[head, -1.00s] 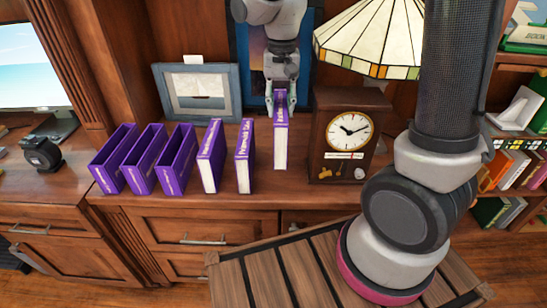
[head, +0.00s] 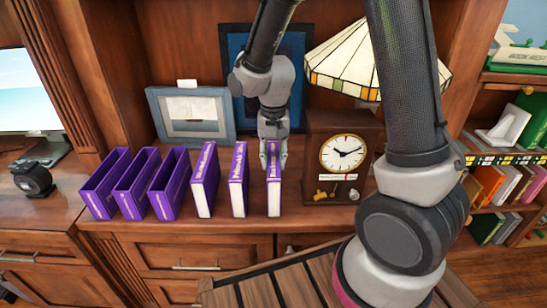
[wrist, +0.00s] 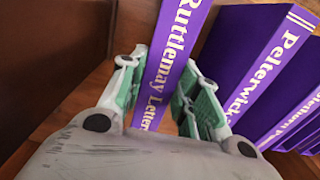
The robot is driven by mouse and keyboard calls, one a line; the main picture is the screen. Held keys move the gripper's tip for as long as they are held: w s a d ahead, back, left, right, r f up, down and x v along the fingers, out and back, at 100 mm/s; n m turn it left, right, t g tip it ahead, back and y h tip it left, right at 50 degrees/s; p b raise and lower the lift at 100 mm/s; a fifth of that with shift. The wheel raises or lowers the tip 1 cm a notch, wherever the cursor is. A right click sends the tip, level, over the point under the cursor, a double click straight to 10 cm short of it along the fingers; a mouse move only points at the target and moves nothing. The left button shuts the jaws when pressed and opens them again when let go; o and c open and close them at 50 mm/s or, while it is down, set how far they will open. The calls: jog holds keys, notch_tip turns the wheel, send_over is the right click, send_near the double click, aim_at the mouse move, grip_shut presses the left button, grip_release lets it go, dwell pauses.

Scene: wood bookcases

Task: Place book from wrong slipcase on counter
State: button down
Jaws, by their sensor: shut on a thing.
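My gripper (head: 274,158) is shut on the top of a purple book with white pages, the Ruttlemay Letters (head: 273,194). The book stands upright near the counter's front edge, its base level with its neighbours' and apparently on the counter (head: 330,214). In the wrist view its spine (wrist: 176,55) lies between my green-padded fingers (wrist: 162,85). Two similar purple books stand to its left, the Pelterwick one (head: 239,182) and another (head: 204,182), with gaps between. Three open, empty-looking purple slipcases (head: 103,186) (head: 136,186) (head: 169,186) stand further left.
A dark wooden clock (head: 343,153) stands close to the right of the held book. A stained-glass lamp (head: 345,65) is behind it. A grey picture frame (head: 192,118) leans at the back. A slatted wooden surface (head: 285,288) lies in front, below the counter.

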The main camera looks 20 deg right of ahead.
jog(key=c, duration=1.1)
grip_release()
jog(key=shift+f, duration=0.15)
jog(key=shift+o, duration=0.2)
notch_tip(320, 180, up, 12)
jog(key=shift+r, duration=0.2)
